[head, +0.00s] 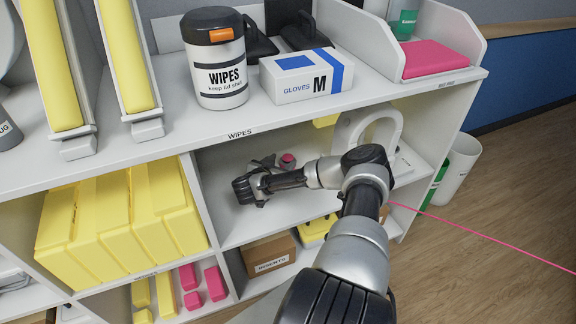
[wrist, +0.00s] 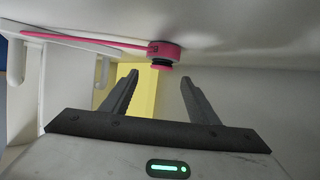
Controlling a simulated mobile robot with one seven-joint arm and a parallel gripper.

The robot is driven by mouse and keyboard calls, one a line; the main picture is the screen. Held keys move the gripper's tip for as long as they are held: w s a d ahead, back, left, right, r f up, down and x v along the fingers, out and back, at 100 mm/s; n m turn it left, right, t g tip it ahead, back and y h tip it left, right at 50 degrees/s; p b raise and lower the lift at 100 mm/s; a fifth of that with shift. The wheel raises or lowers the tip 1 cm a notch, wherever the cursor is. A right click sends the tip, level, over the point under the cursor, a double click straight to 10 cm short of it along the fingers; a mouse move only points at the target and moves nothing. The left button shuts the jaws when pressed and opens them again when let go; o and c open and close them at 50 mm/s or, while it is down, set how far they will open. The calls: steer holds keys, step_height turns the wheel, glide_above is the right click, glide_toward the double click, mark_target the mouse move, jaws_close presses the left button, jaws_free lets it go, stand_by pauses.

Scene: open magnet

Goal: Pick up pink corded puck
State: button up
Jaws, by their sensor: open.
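The pink corded puck (wrist: 163,52) shows in the wrist view just beyond my fingertips, roughly in line with the gap between them. It has a dark band, and a pink cord (wrist: 90,39) runs from it to the left. In the head view the puck (head: 287,160) is a small pink spot inside the middle shelf bay, close by my gripper (head: 262,172). In the wrist view my gripper (wrist: 160,78) is open, with nothing between its fingers. I cannot tell whether a fingertip touches the puck.
The shelf bay (head: 235,220) encloses my gripper under the counter. A white ring-shaped thing (head: 388,118) stands to the right in the bay. A thin pink line (head: 480,233) crosses above the floor at right. Wipes tub (head: 216,72) and glove box (head: 306,76) stand on top.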

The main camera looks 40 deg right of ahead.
mark_target(288, 157)
steer(key=b+x, duration=0.1)
steer(key=x, duration=0.1)
steer(key=b+x, duration=0.1)
steer(key=x, duration=0.1)
steer(key=shift+s+a+f, duration=0.1)
steer(key=shift+a+f, duration=0.1)
steer(key=shift+f, duration=0.2)
steer(key=shift+w+d, duration=0.35)
steer(key=shift+d, duration=0.15)
steer(key=c, duration=0.9)
